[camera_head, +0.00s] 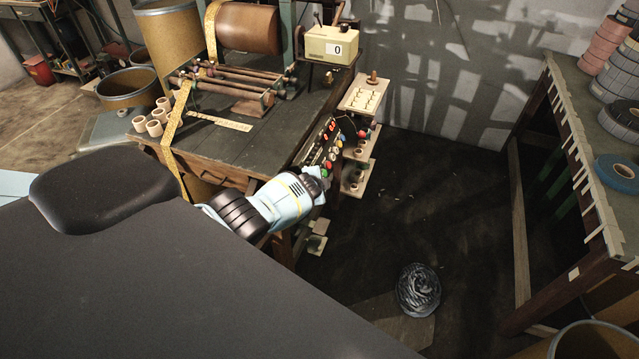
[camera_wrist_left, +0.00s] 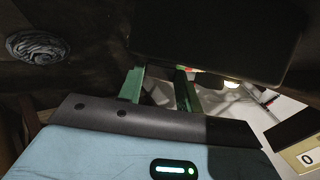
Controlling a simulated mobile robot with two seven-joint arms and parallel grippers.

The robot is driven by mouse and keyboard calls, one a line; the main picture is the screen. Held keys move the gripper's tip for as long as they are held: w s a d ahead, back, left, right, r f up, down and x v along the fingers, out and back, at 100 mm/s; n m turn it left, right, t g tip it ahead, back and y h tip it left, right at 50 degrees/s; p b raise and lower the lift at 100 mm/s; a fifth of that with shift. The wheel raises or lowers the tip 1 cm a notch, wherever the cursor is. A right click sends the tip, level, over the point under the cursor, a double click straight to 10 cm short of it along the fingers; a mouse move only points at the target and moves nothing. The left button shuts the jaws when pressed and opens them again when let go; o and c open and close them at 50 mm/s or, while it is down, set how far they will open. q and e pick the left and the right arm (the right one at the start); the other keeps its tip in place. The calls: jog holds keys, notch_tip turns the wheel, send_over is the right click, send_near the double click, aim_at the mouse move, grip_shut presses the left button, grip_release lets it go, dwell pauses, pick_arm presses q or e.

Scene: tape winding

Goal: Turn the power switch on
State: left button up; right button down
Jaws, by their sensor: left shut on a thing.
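The control panel (camera_head: 322,142) is on the right side of the wooden workbench, with several coloured buttons and lit red digits. The gripper is shut on a small part there, apparently the power switch, which the fingers and the wrist hide. My right gripper is not in view.
A counter box (camera_head: 331,45) reading 0 stands at the bench's back right. A winding drum (camera_head: 249,28), rollers and a yellow measuring tape (camera_head: 175,125) are on the bench. Small wooden shelves (camera_head: 360,175) stand just right of the panel. The floor beyond is mostly clear, with a dark striped bundle (camera_head: 418,290).

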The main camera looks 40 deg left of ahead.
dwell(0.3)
pick_arm(q)
jog(key=o, duration=1)
